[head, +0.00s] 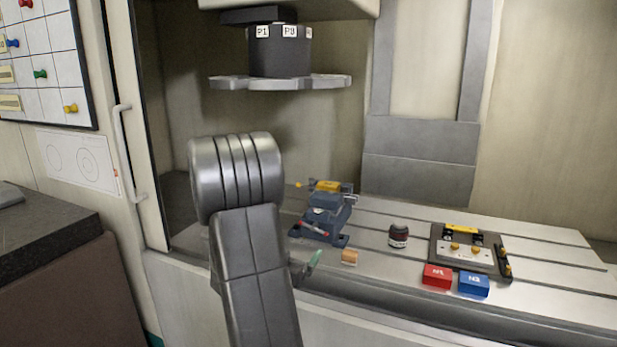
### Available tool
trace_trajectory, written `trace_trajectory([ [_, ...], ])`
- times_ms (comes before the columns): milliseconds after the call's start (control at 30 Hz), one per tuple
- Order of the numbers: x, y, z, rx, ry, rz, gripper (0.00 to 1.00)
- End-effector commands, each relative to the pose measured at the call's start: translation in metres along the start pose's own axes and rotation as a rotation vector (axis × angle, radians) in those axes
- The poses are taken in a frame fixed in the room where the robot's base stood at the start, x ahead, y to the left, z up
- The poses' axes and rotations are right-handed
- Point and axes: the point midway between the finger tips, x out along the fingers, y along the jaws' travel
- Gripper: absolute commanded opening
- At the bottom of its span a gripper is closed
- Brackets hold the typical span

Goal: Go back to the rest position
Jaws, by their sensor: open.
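My arm rises from the bottom of the head view and bends at a thick grey joint left of the middle. My gripper does not show clearly; the arm seems to hide it. A small dark and green piece (314,260) shows just right of my arm, and I cannot tell what it belongs to. No held object can be made out.
A blue vise (325,214) with a yellow piece on top stands on the slotted machine table (400,272). Near it are an orange block (349,257), a dark round item (398,235), a dark tray (503,272), a red block (437,276) and a blue block (474,285). A tool carousel (280,82) hangs above.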

Motion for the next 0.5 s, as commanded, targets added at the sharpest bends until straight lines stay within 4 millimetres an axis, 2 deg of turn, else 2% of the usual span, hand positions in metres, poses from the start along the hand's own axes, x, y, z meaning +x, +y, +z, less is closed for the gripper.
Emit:
trace_trajectory([
  [133,-0.031,-0.001,0.001,0.000,-0.001,-0.004,1.00],
  [200,-0.013,0.001,-0.001,0.000,0.000,0.005,1.00],
  [500,0.049,0.001,-0.001,0.000,-0.001,0.004,1.00],
])
